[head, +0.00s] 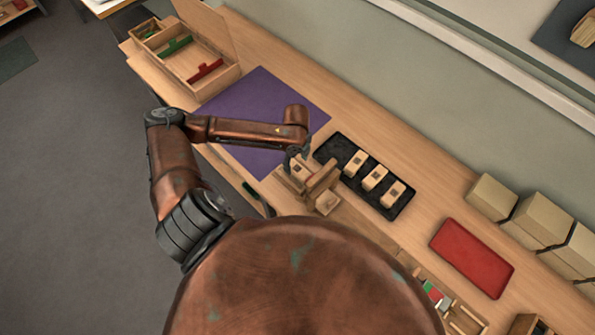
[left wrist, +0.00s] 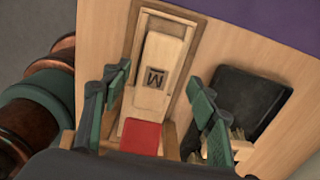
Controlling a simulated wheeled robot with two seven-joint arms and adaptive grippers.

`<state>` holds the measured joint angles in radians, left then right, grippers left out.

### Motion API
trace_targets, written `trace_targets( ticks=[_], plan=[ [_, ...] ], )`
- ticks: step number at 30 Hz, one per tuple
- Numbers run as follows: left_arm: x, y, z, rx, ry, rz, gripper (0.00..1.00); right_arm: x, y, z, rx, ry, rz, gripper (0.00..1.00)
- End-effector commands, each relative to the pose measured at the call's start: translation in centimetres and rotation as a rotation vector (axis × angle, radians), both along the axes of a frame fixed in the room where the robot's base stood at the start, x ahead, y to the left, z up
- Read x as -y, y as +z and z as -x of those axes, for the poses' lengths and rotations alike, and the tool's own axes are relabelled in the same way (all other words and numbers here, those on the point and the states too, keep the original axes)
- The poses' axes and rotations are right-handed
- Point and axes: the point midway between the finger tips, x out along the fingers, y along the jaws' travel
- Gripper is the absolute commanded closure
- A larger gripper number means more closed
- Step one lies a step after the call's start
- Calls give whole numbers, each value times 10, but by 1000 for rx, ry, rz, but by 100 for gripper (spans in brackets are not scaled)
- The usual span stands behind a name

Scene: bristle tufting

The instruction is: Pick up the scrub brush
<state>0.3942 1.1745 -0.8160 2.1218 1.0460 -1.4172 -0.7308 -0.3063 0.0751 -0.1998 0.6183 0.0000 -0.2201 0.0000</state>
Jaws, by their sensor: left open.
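A pale wooden block marked with a dark M, which looks like the scrub brush (left wrist: 158,62), lies in a wooden fixture on the bench. It also shows in the head view (head: 299,170), partly covered by my arm. Its bristles are not visible. My left gripper (left wrist: 160,85) is open, with its green fingers on either side of the block. I cannot tell whether they touch it. In the head view the left gripper (head: 297,158) hangs over the fixture (head: 322,182). My right gripper is not in view.
A black tray (head: 327,152) beside the fixture holds three similar blocks. A purple mat (head: 245,110) lies behind my arm. A wooden box (head: 190,60) holds green and red pieces. A red tray (head: 472,258) and cardboard-coloured boxes (head: 537,215) stand to the right.

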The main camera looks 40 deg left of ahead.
Motion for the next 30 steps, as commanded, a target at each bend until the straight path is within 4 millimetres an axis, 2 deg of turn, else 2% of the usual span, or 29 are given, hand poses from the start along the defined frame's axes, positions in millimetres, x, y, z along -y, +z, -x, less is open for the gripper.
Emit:
trace_targets(
  ticks=[3, 9, 13, 19, 30],
  plan=[
    [5, -15, 3, -2, -1, 2, 46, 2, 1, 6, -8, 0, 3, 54],
    [7, -43, 6, -1, 3, 1, 46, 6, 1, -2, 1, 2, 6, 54],
    [6, -50, 6, 1, 3, 0, 46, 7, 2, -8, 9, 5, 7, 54],
    [6, -50, 6, 1, 3, 0, 46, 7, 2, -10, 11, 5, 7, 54],
    [5, -49, 7, 1, 4, 0, 72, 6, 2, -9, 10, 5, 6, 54]
  ],
)
